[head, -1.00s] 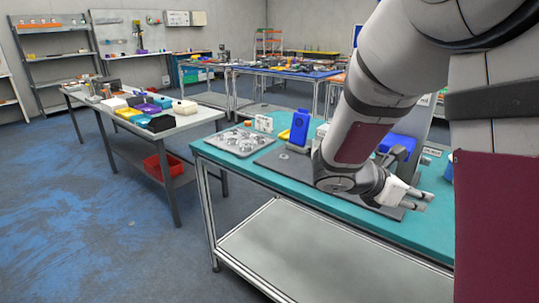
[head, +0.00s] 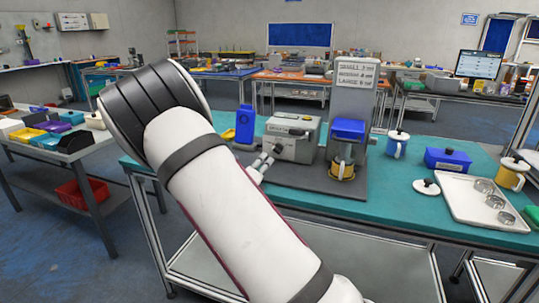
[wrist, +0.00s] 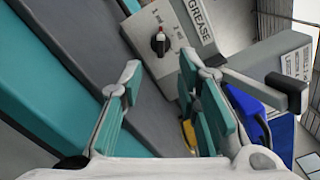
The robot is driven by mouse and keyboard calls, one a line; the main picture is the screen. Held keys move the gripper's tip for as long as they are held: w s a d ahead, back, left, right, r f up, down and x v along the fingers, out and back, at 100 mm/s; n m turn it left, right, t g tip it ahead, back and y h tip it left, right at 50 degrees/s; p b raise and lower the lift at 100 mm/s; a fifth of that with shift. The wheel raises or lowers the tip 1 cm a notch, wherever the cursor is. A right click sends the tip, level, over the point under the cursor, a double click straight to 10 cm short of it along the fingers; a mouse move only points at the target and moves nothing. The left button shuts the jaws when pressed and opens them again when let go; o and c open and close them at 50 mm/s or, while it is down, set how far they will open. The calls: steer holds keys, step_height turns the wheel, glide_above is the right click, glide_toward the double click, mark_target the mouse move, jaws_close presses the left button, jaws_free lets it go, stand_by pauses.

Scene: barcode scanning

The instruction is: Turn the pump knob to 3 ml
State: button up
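The pump is a grey box (head: 292,138) with a "GREASE" label, standing on the dark grey plate on the teal table. In the wrist view, its black knob (wrist: 159,42) with a small red mark sits on the light panel (wrist: 178,22), with small marks around it too small to read. My gripper (wrist: 160,98) is open and empty; its teal-padded fingers are apart, and the knob lies beyond the fingertips, apart from them. In the head view my gripper (head: 261,167) is beside the box's left front, partly hidden by my arm.
Right of the pump, a blue-headed dispenser (head: 348,129) stands over a yellow cup (head: 342,171), before a grey sign panel (head: 355,78) listing sizes. A lever with a black end (wrist: 287,92) juts out beside the gripper. A blue item (head: 244,124) stands left.

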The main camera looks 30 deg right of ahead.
mark_target(274, 151)
steer(key=b+x, duration=0.1)
steer(key=x, duration=0.8)
steer(key=shift+w+d, duration=0.2)
steer(key=shift+d, duration=0.15)
jaws_close()
